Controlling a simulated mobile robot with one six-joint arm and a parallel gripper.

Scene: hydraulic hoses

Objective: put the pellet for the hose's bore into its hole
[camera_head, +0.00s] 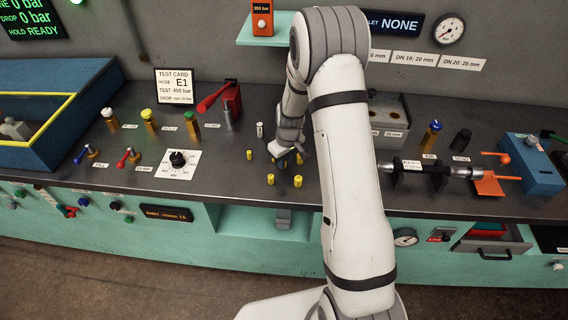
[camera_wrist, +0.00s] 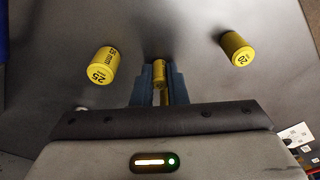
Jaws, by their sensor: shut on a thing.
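In the wrist view my gripper (camera_wrist: 160,82) is shut on a yellow pellet (camera_wrist: 159,71); its marking cannot be read. A yellow pellet marked 25 mm (camera_wrist: 101,65) lies left of the fingers and one marked 20 (camera_wrist: 237,48) lies right, both apart from them. In the head view my gripper (camera_head: 293,150) is low over the bench among several yellow pellets (camera_head: 270,179). A hose with metal end fittings (camera_head: 440,169) lies in a fixture at the right, partly hidden by my arm. I cannot make out the pellet hole.
A grey block with small labels (camera_head: 390,110) stands behind my arm, partly hidden. A test card reading E1, 400 bar (camera_head: 175,86) stands at the back left. A red lever (camera_head: 215,97), a dial (camera_head: 178,160) and a blue tray (camera_head: 50,120) are at the left.

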